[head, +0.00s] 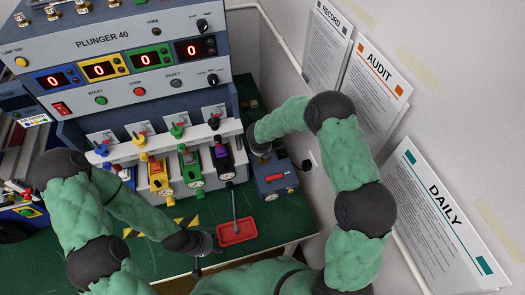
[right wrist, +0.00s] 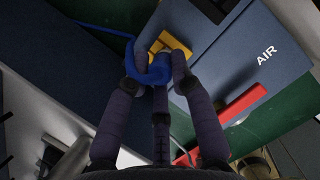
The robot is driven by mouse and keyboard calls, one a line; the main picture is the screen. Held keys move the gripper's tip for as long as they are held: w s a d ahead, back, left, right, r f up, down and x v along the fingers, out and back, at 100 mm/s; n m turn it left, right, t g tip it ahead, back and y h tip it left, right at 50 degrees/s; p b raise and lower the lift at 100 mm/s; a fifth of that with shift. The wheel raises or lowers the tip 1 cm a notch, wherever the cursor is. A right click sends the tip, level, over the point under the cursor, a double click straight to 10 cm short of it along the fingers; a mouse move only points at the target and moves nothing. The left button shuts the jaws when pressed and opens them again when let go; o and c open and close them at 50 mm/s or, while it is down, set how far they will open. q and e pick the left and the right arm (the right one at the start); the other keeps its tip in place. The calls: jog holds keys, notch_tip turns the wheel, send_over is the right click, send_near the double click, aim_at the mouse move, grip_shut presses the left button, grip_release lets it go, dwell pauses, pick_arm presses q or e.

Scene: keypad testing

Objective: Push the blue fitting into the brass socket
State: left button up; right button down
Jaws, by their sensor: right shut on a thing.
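In the right wrist view my right gripper (right wrist: 158,75) is shut on the blue fitting (right wrist: 148,78). A blue hose runs from the fitting toward the upper left. The yellow brass socket (right wrist: 172,44) is just beyond the fingertips on the blue-grey box; fingers and fitting partly cover it, and I cannot tell whether fitting and socket touch. In the head view my right gripper (head: 262,154) is at the back of that box, and the fitting and socket cannot be made out. My left gripper (head: 204,245) hangs over the table's front; its fingers are too unclear to read.
The box marked AIR (right wrist: 278,50) has a red bar (right wrist: 243,104). A keypad test machine (head: 130,60) with several coloured plungers stands at the left. A red tray (head: 237,232) lies on the green table (head: 275,225). A wall with posted sheets (head: 375,85) bounds the right.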

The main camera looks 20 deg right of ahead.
pick_arm(q)
jog(key=shift+f+b, duration=0.75)
jog(key=shift+f, duration=0.05)
pick_arm(e)
jog(key=shift+f, duration=0.95)
jog(key=c, duration=1)
grip_release()
jog(key=shift+r, duration=0.15)
jog(key=v, duration=1.1)
jog(key=shift+s+r, duration=0.2)
jog(key=shift+r, duration=0.1)
jog(key=shift+a, duration=0.15)
